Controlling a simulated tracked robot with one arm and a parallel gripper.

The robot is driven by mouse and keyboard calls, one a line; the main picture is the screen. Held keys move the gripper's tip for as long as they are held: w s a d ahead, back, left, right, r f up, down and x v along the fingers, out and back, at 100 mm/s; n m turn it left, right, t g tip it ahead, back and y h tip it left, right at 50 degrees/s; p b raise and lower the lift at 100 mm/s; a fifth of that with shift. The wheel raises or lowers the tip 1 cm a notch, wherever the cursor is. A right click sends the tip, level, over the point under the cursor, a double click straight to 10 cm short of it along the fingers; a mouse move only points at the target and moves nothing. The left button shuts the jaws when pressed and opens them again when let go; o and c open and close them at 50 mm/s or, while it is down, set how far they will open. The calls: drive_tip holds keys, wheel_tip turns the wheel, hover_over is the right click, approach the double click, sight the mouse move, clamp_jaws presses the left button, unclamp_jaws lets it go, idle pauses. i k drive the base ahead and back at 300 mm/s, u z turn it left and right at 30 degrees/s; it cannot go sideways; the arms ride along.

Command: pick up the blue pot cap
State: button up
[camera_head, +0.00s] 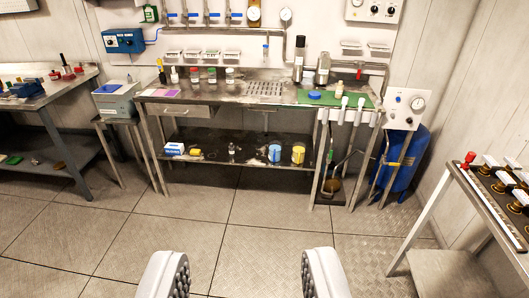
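A small flat blue disc (314,95), which looks like the blue pot cap, lies on the green mat (334,101) at the right part of the metal workbench (240,99). My gripper (243,270) shows at the bottom of the view, its two white fingers with dark studded pads wide apart. It is open and empty, over the floor, well short of the bench and apart from the disc.
White-handled tools (341,108) hang at the bench's front right. Several small jars (212,76) stand along its back, with tall bottles (323,69) behind the mat. A blue tank (400,163) and side benches flank it. The tiled floor (215,230) ahead is clear.

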sight(314, 95)
drive_tip(key=z, duration=0.05)
drive_tip(key=i, duration=3.85)
drive_tip(key=z, duration=0.85)
